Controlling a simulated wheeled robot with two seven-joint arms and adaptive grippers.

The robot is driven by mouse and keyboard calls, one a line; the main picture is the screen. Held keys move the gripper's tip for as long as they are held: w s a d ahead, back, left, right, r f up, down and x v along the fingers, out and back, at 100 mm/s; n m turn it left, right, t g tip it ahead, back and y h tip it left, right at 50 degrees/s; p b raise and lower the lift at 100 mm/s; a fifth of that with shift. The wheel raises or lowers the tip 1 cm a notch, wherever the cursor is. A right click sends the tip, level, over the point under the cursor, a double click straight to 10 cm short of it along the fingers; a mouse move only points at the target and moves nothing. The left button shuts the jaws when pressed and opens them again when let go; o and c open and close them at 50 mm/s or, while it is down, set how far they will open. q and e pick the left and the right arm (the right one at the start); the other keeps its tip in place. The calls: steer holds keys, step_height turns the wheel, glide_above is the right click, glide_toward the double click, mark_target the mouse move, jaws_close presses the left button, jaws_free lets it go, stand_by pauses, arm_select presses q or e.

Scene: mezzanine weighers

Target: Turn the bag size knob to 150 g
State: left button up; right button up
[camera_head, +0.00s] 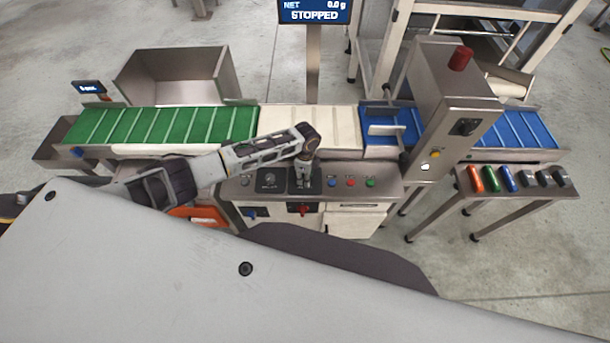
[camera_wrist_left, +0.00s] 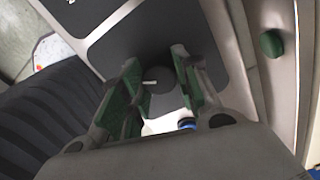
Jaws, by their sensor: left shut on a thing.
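My left gripper (camera_head: 303,184) points down at the control panel (camera_head: 330,190) below the conveyors. In the left wrist view, its green-padded fingers (camera_wrist_left: 159,84) are closed around a dark round knob (camera_wrist_left: 158,76) with a white pointer line. The knob sits on a dark plate, and its scale and label cannot be read. A second dial (camera_head: 269,180) is on the plate to the left, apart from the gripper. My right gripper is out of view.
Blue, red (camera_head: 351,183) and green buttons are right of the gripper on the panel. Behind run the green belt (camera_head: 160,127), white belt and blue belt. A display (camera_head: 315,11) reads STOPPED. A side table (camera_head: 520,193) holds several coloured cylinders.

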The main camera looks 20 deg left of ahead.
arm_select(q)
steer(key=shift+m, duration=0.4)
steer(key=o, duration=1)
steer(key=shift+r, duration=0.1)
steer(key=shift+w+r, duration=0.15)
steer(key=shift+r, duration=2.8)
steer(key=shift+w+r, duration=0.15)
steer(key=shift+r, duration=2.8)
steer(key=shift+d, duration=0.15)
